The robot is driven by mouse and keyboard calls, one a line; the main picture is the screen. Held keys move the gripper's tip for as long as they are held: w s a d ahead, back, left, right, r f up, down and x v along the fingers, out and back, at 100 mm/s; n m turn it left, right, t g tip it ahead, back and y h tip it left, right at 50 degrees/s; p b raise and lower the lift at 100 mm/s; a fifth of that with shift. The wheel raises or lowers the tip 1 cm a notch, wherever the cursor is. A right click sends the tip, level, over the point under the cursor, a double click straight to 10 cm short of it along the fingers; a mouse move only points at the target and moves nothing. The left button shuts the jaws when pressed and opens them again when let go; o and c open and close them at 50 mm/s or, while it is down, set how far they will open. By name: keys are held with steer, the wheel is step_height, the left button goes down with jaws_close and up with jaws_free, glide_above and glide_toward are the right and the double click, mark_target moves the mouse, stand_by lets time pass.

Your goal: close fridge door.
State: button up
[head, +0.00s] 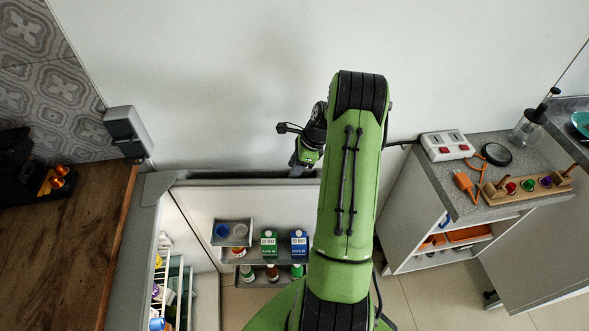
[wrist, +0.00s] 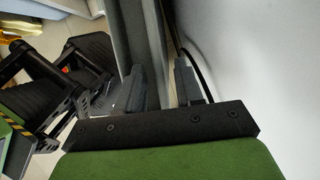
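The fridge (head: 150,187) stands at the left. Its door (head: 205,198) is swung wide open and reaches to the right along the wall, its shelved inner side facing me. My gripper (head: 297,166) is at the door's top edge, toward its free end, partly hidden by my arm. In the wrist view, the two fingers of my gripper (wrist: 161,88) are apart, and a grey edge of the door (wrist: 155,45) shows between and beyond them. I cannot tell whether either finger touches it.
Door bins hold cartons (head: 299,241) and several bottles. A wooden counter (head: 65,240) is left of the fridge. At right is a grey-topped cabinet (head: 462,200) with small items. A white wall (head: 230,80) is close behind the door. The floor (head: 425,295) between is clear.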

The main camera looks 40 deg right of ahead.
steer(key=shift+a+f, duration=0.1)
steer(key=shift+f, duration=0.15)
steer(key=shift+c, duration=0.4)
jaws_close()
stand_by(0.9)
